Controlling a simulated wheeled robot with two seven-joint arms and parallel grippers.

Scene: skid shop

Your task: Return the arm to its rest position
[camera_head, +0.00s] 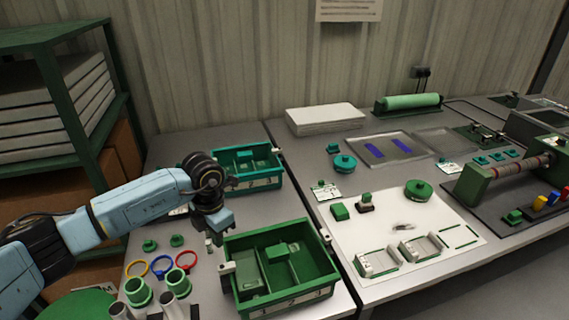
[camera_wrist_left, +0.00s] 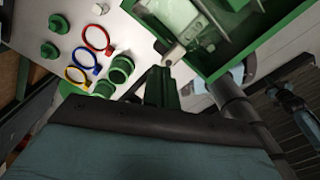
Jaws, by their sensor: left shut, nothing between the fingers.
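My left arm (camera_head: 140,205) reaches in from the left, bent down at its black wrist. My left gripper (camera_head: 213,241) points down, shut and empty, above the table at the left rear edge of the green divided tray (camera_head: 315,283). It appears apart from the tray. The tray also shows close by in the left wrist view (camera_wrist_left: 220,58). My right gripper is not in view.
Coloured rings (camera_head: 162,266), green cups (camera_head: 138,291) and small green knobs (camera_head: 149,245) lie left of the tray. A teal bin (camera_head: 262,184) stands behind. A green shelf (camera_head: 62,100) is at the left. A white mat (camera_head: 345,232) with parts lies on the right.

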